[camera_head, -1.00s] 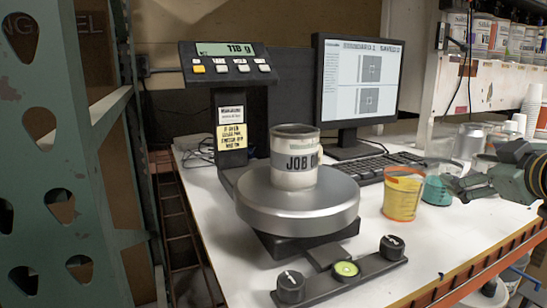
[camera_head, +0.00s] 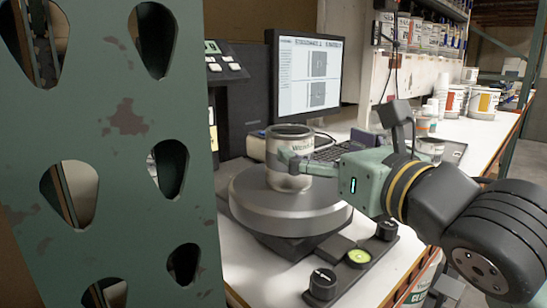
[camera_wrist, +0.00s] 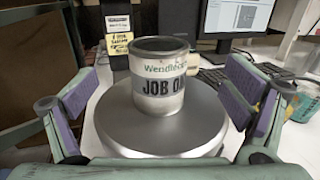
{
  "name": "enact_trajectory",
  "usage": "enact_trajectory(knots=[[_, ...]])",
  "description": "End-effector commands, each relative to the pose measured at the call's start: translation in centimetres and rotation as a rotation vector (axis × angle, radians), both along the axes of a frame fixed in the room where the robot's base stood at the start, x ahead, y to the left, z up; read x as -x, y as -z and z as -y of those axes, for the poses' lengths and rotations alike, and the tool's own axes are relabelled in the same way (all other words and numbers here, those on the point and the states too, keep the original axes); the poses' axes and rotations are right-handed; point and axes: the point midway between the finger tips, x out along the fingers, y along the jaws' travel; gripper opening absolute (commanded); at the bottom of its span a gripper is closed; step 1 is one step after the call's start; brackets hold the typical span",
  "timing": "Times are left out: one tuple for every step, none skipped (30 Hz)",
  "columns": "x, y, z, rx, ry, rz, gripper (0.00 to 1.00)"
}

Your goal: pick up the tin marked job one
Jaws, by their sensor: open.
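The tin marked "JOB O…" (camera_wrist: 160,82) stands upright on the round metal pan (camera_wrist: 110,130) of a scale. The rest of its label wraps out of sight. In the head view the tin (camera_head: 290,180) is partly covered by a finger of my gripper (camera_head: 320,155). In the wrist view my gripper (camera_wrist: 160,105) is open, with one purple-padded finger left of the tin and one right of it. Clear gaps show between the pads and the tin there.
A green perforated upright (camera_head: 110,130) fills the left of the head view and hides part of the scale's display post. A monitor (camera_head: 308,80) and keyboard (camera_head: 330,152) stand behind the tin. Black knobs (camera_head: 322,283) sit at the scale's front. Several cans stand at the back right.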

Motion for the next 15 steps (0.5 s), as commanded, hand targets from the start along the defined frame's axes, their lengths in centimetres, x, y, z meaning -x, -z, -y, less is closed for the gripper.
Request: enact_trajectory(knots=[[-0.8,-0.1,-0.5,0.002,-0.002,-0.002,0.94],[-1.2,-0.2,-0.7,0.001,-0.002,-0.003,0.94],[-1.8,-0.2,-1.1,0.001,-0.002,-0.003,0.94],[-2.2,-0.2,-1.3,0.001,-0.003,-0.003,0.94],[-2.6,-0.2,-1.5,0.0,-0.002,-0.002,0.94],[-3.1,-0.2,-1.7,0.001,-0.002,-0.003,0.94],[-3.4,-0.2,-1.9,0.0,-0.002,-0.001,0.94],[-3.6,-0.2,-2.0,-0.002,-0.001,-0.001,0.94],[-3.8,-0.1,-2.1,-0.002,-0.001,-0.002,0.94],[-4.0,-0.1,-2.2,-0.002,-0.001,-0.002,0.94],[-4.1,-0.1,-2.3,-0.002,-0.001,-0.002,0.94],[-4.4,-0.2,-2.4,-0.001,0.0,-0.002,0.94],[-4.7,-0.3,-2.6,-0.001,0.0,-0.002,0.94],[-5.0,-0.4,-2.9,-0.001,-0.002,-0.003,0.94],[-5.5,-0.5,-3.3,0.0,-0.001,-0.002,0.94]])
